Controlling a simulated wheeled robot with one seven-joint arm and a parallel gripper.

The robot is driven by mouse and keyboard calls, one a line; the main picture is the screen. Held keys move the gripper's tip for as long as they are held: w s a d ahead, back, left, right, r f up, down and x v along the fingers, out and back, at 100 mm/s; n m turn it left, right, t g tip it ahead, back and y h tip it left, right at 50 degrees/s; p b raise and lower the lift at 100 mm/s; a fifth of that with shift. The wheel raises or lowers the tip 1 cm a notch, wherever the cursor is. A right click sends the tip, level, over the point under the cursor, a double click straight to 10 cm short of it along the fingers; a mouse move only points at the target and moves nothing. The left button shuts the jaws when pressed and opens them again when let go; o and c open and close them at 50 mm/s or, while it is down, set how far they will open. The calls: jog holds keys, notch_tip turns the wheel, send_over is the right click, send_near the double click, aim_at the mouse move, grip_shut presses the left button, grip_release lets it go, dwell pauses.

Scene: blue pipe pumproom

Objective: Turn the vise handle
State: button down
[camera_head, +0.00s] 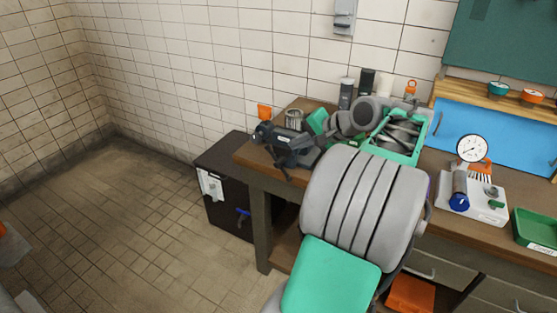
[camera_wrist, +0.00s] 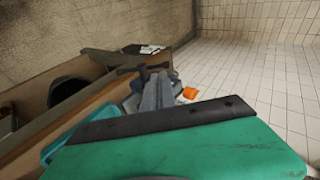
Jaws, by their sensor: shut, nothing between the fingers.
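The dark grey vise (camera_head: 292,146) is fixed at the left front corner of the workbench. Its dark handle (camera_head: 281,166) hangs at the front, near the bench edge. In the wrist view the vise (camera_wrist: 158,92) shows grey in the middle, with the dark handle bar (camera_wrist: 140,69) beyond it. My gripper (camera_wrist: 155,120) fills the bottom of the wrist view as a green body with a black edge strip. It is shut and empty, on the near side of the vise. In the head view my arm hides part of the bench, and the fingertips are not clear.
The workbench (camera_head: 285,183) carries a green crate (camera_head: 420,140) of grey parts to the right of the vise. A pressure gauge (camera_head: 472,148) stands farther right. A dark cabinet (camera_head: 228,213) stands left of the bench. The tiled floor (camera_head: 150,230) at left is clear.

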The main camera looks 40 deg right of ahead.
aim_at(279, 162)
jog(key=shift+m+t, duration=0.3)
jog(key=shift+m, duration=0.1)
jog(key=x, duration=0.4)
jog(key=d+x, duration=0.1)
jog(key=x, duration=0.3)
jog(key=d+f+x, duration=0.1)
jog(key=x, duration=0.3)
jog(key=shift+s, duration=0.15)
